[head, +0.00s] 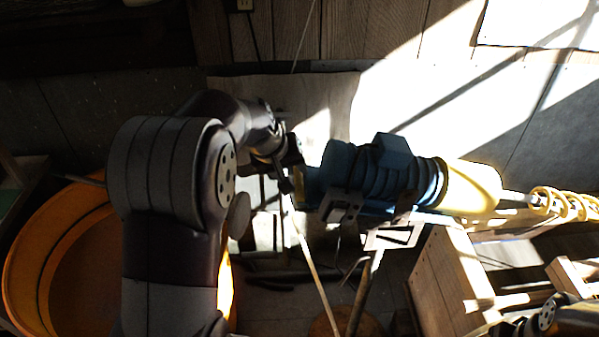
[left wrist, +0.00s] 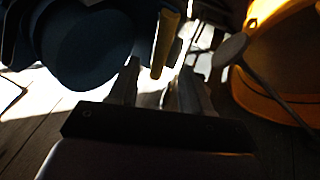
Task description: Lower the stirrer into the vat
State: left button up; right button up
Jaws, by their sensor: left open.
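The stirrer (head: 375,178) lies roughly level in the head view. It has a blue ribbed body, a yellow section to its right and a shaft ending in a yellow spiral (head: 565,204). The orange round vat (head: 28,262) stands at lower left, partly hidden by my left arm. My left gripper (head: 288,180) is at the left end of the stirrer. In the left wrist view its open jaws (left wrist: 158,85) are below the blue body (left wrist: 85,45) and near a yellow bar (left wrist: 165,40). I cannot tell whether they touch it. The vat (left wrist: 262,85) shows at right there.
A pale wooden frame (head: 445,275) stands below the stirrer at right. A thin pale rod (head: 313,262) slants across the middle, with dark clutter on the floor near it. Part of my right arm shows at the bottom right corner. Strong sunlight and deep shadow hide detail.

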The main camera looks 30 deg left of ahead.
aim_at(297, 180)
pick_arm(q)
jog(key=x, duration=0.4)
jog(key=shift+w+a+f+p, duration=0.15)
jog(key=shift+w+f+p, duration=0.1)
jog(key=shift+f+p, duration=0.05)
jog(key=shift+f, duration=0.2)
grip_shut()
jog(key=w+d+r+p, duration=0.3)
jog(key=d+r+p, duration=0.2)
jog(key=r+p, duration=0.3)
jog(key=shift+w+r, duration=0.2)
jog(key=shift+r, duration=1.1)
